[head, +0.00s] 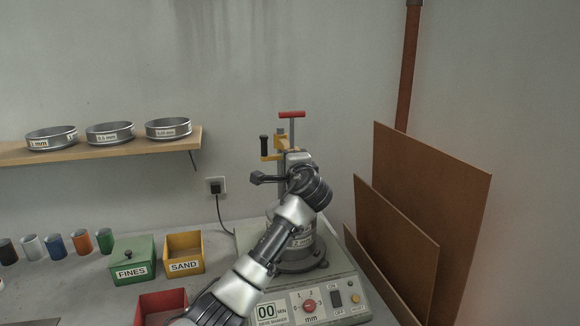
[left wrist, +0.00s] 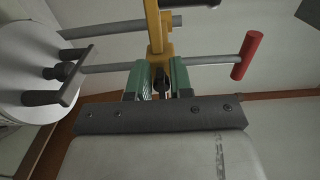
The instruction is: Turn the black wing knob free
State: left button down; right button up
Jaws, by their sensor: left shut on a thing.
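My left gripper (left wrist: 162,80) shows its two green fingers in the left wrist view. They are shut on a small dark part, which I take to be the black wing knob (left wrist: 161,88), at the yellow clamp bracket (left wrist: 154,30). The fingers hide most of the knob, so its angle is unclear. In the head view my left arm reaches up to the yellow bracket (head: 270,156) above the sieve shaker (head: 299,255) and hides the fingers and the knob. My right gripper is in neither view.
A rod with a red T-handle (head: 292,114) rises above the bracket, beside an upright black handle (head: 264,145). Brown boards (head: 430,200) lean close on the right. A green FINES box (head: 133,255) and yellow SAND box (head: 184,250) stand left. Sieves (head: 110,133) sit on a shelf.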

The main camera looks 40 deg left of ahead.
pick_arm(q)
jog(key=shift+f, duration=0.1)
dwell(0.3)
jog(key=c, duration=1)
grip_release()
jog(key=shift+b+v, duration=1.35)
jog(key=shift+v, duration=4.1)
